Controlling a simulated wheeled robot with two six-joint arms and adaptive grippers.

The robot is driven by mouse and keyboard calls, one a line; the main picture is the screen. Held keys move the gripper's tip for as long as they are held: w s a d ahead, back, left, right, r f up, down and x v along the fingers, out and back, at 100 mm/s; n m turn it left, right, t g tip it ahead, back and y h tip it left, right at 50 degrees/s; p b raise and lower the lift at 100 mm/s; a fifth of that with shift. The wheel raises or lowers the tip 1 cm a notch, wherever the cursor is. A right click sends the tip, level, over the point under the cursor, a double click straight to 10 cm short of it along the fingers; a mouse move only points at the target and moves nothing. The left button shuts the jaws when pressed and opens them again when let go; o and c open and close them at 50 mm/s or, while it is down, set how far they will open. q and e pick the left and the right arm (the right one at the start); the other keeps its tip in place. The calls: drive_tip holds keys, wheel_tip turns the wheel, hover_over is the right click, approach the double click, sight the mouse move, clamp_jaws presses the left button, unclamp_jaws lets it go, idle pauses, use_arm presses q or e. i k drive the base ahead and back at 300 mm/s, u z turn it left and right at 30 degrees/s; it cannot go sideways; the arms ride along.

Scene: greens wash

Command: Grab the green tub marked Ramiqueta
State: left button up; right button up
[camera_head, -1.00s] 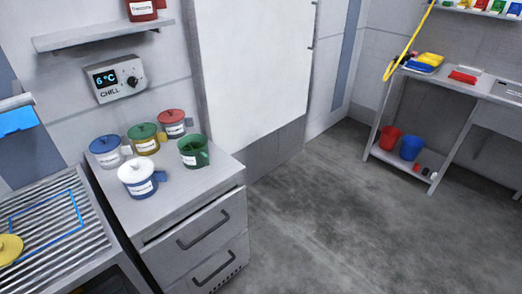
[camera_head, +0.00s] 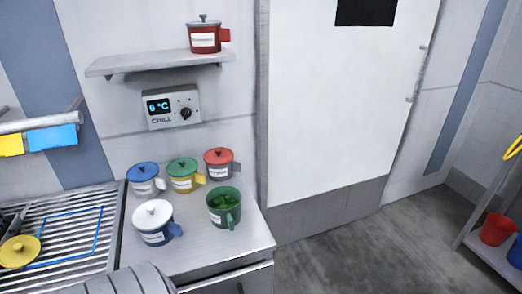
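A green tub (camera_head: 224,207) stands open, without a lid, at the right front of a group of tubs on the steel counter (camera_head: 196,250). Green leafy contents show inside it. It has a white label, too small to read, and a green handle toward the front right. Behind it stand a tub with a red lid (camera_head: 218,164) and a yellow tub with a green lid (camera_head: 185,174). Left of it are a blue tub with a white lid (camera_head: 154,223) and a pale tub with a blue lid (camera_head: 145,180). Neither gripper is in view.
A dark red tub (camera_head: 204,39) stands on the wall shelf (camera_head: 160,64) above the chill panel (camera_head: 172,107). A ribbed drainboard (camera_head: 68,240) with a yellow round lid (camera_head: 19,251) lies left. Floor at right is open, with a red bucket (camera_head: 496,229) beyond.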

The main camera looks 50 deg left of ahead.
sight(223, 202)
drive_tip(key=i, duration=3.15)
drive_tip(key=u, duration=3.4)
drive_tip(key=i, duration=0.5)
drive_tip(key=u, duration=0.05)
